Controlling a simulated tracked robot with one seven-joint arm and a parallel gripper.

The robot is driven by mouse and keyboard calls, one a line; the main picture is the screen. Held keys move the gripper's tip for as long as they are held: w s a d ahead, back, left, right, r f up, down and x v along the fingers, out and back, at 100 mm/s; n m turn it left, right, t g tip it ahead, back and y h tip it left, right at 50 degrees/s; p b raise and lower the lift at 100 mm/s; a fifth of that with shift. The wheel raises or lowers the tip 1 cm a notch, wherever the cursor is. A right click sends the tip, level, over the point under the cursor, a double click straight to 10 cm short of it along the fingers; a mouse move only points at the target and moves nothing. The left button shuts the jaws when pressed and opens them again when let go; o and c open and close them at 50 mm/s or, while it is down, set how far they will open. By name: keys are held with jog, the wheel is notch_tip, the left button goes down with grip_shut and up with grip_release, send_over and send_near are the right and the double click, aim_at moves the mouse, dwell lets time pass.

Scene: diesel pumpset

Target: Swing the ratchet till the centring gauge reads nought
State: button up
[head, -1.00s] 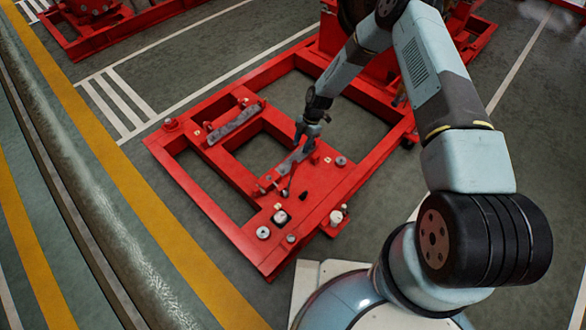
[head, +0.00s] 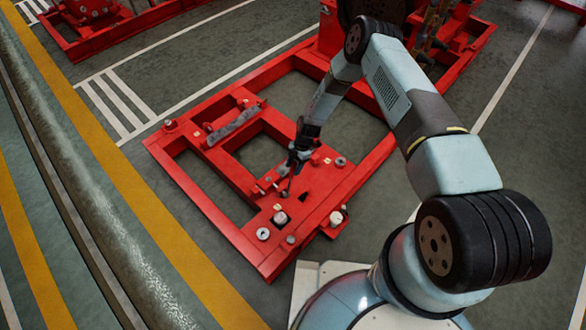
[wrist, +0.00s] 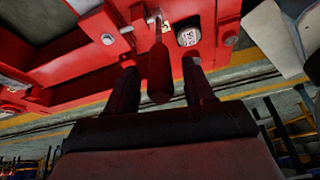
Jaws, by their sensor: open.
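My gripper (wrist: 160,70) is open in the wrist view, with one dark finger on each side of the ratchet handle (wrist: 159,70). The handle is a dark red bar with a thicker, rounded end, and gaps show between it and both fingers. The centring gauge (wrist: 188,37) is a small round pale face with dark marks, to the right of the handle on the red frame. Its reading is too small to tell. In the head view my gripper (head: 292,163) is low over the near part of the red frame; the ratchet is too small there to make out clearly.
The red skid frame (head: 220,215) lies on the grey floor and carries several bolts and grey bars. A large engine-like part stands at its far end, behind my arm. A thick pipe (head: 90,210) runs along the left. The floor left of the frame is clear.

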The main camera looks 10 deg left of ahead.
jog(key=shift+x, duration=0.75)
grip_shut()
